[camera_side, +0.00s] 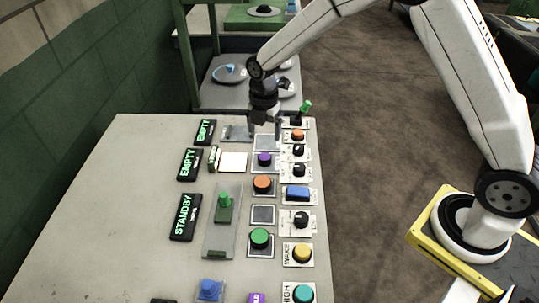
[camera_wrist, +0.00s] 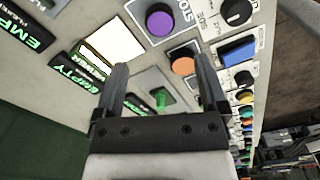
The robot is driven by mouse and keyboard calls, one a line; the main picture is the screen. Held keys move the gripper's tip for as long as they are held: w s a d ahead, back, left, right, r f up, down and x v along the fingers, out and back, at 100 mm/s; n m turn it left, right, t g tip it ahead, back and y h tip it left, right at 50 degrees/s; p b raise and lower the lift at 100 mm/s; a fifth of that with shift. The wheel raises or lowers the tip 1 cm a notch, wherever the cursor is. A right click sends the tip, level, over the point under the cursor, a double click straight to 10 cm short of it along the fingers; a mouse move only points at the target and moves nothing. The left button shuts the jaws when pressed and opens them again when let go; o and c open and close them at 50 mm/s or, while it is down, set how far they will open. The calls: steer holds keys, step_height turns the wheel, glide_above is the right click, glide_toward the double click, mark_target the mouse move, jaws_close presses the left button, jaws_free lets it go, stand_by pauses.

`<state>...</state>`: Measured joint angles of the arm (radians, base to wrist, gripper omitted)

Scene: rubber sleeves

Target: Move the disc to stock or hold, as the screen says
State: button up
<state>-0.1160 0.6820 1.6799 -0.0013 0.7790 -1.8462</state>
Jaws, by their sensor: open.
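My gripper (camera_side: 265,127) is open and empty above the far end of the panel. Its two fingers also show apart in the wrist view (camera_wrist: 160,72). A purple round piece (camera_side: 264,159) sits on a square plate just nearer than my gripper, and it shows at the top of the wrist view (camera_wrist: 159,18). An orange round piece (camera_side: 262,183) and a green one (camera_side: 260,238) sit on similar plates. I cannot tell which is the disc and which are buttons. Dark screens read EMPTY (camera_side: 205,132), EMPTY (camera_side: 190,164) and STANDBY (camera_side: 185,217).
A bright white square (camera_side: 233,162) lies beside the middle screen. A green-handled slider (camera_side: 225,205) and a lever with a green tip (camera_side: 304,107) stand up. Knobs and a blue button (camera_side: 297,194) line the right edge. The panel's left side (camera_side: 105,225) is clear.

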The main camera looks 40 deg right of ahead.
steer(key=shift+r, duration=1.65)
steer(key=s+d+m+t, duration=0.1)
steer(key=s+d+m, duration=0.1)
steer(key=s+m, duration=0.8)
steer(key=s+d+r+m+t, duration=0.1)
steer(key=s+d+m, duration=0.2)
steer(key=s+m, duration=0.7)
steer(key=shift+d+r+m+t, duration=0.15)
steer(key=shift+d+m+t, duration=0.15)
steer(key=shift+m, duration=0.9)
